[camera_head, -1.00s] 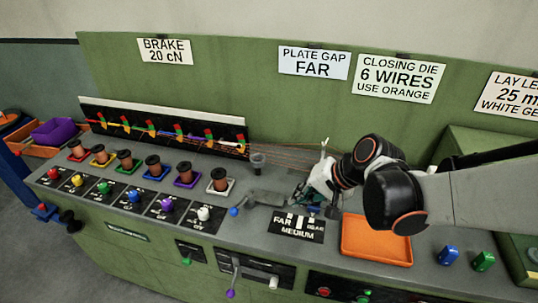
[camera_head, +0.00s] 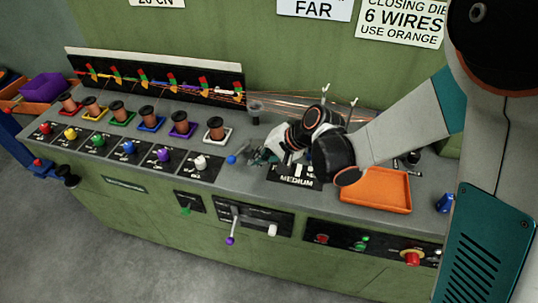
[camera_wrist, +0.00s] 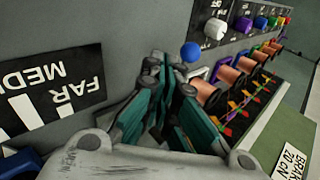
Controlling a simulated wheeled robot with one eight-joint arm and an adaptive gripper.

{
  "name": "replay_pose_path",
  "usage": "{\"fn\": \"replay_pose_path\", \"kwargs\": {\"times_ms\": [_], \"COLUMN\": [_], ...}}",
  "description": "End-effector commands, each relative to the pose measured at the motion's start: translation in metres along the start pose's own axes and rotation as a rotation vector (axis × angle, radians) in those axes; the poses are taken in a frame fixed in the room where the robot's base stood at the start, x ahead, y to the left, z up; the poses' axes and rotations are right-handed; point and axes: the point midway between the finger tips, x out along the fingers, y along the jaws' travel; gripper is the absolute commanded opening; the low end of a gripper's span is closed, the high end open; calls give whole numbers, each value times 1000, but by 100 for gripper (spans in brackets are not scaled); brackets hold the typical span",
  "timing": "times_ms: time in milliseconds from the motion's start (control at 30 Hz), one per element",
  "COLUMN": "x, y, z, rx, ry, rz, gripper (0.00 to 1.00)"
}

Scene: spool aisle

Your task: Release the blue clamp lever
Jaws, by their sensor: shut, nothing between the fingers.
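The blue clamp lever shows as a blue ball knob (camera_head: 231,160) on the grey bench top, just left of my gripper (camera_head: 258,156). In the wrist view the blue knob (camera_wrist: 191,52) lies just beyond the teal fingers of my gripper (camera_wrist: 168,72), slightly to their right. My gripper is shut with nothing held. I cannot tell whether a finger touches the lever. The lever's arm and pivot are mostly hidden behind my gripper.
The black FAR/MEDIUM plate (camera_head: 296,176) and an orange tray (camera_head: 375,190) lie right of the lever. A white knob (camera_head: 200,162) and several coloured knobs and spools stand left. Thin wires (camera_head: 290,112) run behind my gripper. A small dark cup (camera_head: 255,109) stands nearby.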

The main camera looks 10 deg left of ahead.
Motion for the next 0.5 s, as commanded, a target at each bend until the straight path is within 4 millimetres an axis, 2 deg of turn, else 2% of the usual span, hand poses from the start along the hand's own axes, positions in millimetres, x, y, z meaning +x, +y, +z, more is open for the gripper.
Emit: {"fn": "replay_pose_path", "kwargs": {"times_ms": [33, 200, 500], "x": [11, 27, 35], "y": [-1, -16, -25], "z": [1, 0, 0], "rx": [-3, -2, 0], "ry": [-1, -1, 1], "rz": [0, 0, 0], "gripper": [0, 0, 0]}}
